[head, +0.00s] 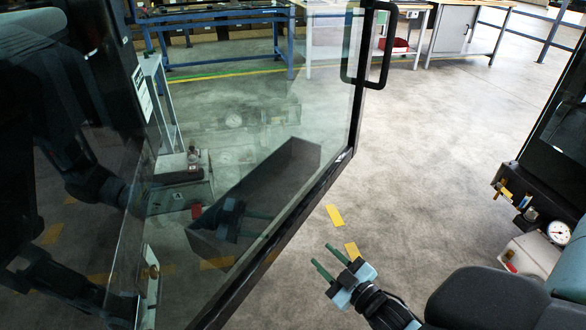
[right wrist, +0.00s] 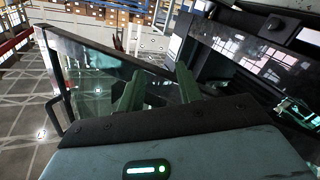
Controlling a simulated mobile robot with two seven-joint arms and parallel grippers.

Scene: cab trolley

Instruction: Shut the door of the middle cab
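The cab door (head: 270,110) is a large glass pane in a black frame, standing open. It reaches from the dark cab post (head: 122,60) at left out over the floor. Its black handle (head: 385,50) is at the outer upper edge. The door also shows in the right wrist view (right wrist: 95,75), with the handle at its left. My right gripper (head: 326,262) is low, to the right of the door's bottom edge, apart from the handle. Its green fingers are spread and empty. A faint gripper shape shows in the glass, apparently a reflection.
Another dark cab (head: 560,130) stands at the right edge, with a pressure gauge (head: 558,232) on its front. Blue-framed benches (head: 220,50) and a grey cabinet (head: 445,32) stand at the back. The concrete floor between door and right cab is clear, with yellow marks (head: 335,215).

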